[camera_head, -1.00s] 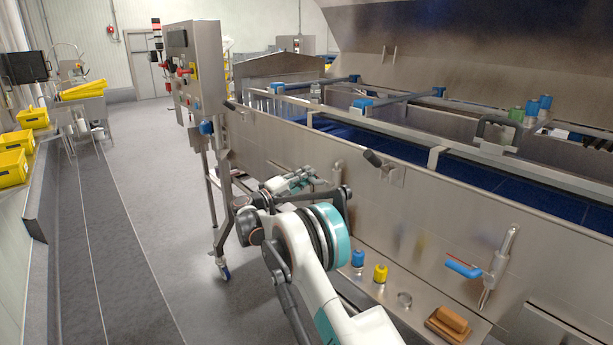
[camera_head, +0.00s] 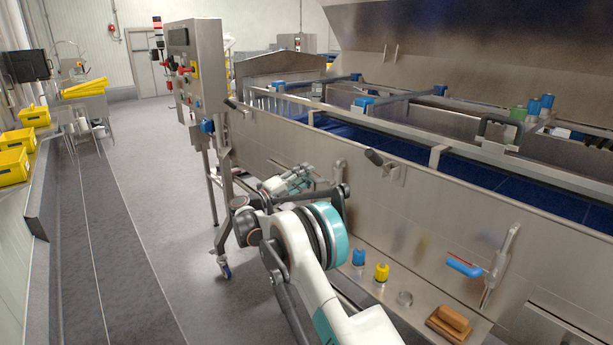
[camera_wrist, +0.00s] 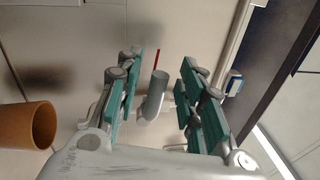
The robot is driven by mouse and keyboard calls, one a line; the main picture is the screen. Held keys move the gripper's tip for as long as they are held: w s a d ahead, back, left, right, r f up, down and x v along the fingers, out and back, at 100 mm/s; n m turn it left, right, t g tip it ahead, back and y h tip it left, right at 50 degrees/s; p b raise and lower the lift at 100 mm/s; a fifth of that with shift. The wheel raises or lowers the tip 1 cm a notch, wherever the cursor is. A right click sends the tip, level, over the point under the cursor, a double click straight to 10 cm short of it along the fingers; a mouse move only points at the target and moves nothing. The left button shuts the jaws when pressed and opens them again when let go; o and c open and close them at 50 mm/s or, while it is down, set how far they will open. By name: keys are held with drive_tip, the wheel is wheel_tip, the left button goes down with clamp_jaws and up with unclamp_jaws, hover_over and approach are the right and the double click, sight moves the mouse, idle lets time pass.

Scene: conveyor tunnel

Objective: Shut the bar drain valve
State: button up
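A grey pipe fitting (camera_wrist: 154,96) with a thin red lever (camera_wrist: 158,60) shows between my fingers in the wrist view, against the steel wall. It appears to be the upright pipe fitting (camera_head: 340,171) on the machine's side in the head view, where no red lever can be made out. My gripper (camera_wrist: 162,82) is open, with green-padded fingers on either side of the fitting and no clear contact. The head view shows my gripper (camera_head: 304,176) close to the wall. A second pipe valve with a blue lever (camera_head: 465,266) is farther right; its lever points left.
A steel ledge (camera_head: 414,318) below holds a blue cap (camera_head: 358,257), a yellow cap (camera_head: 381,272) and a brown brush (camera_head: 449,323). A wheeled control cabinet (camera_head: 204,80) stands left of my arm. An orange-brown cylinder (camera_wrist: 27,126) is at the wrist view's left. The floor at left is clear.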

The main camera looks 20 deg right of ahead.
drive_tip(key=v, duration=1.1)
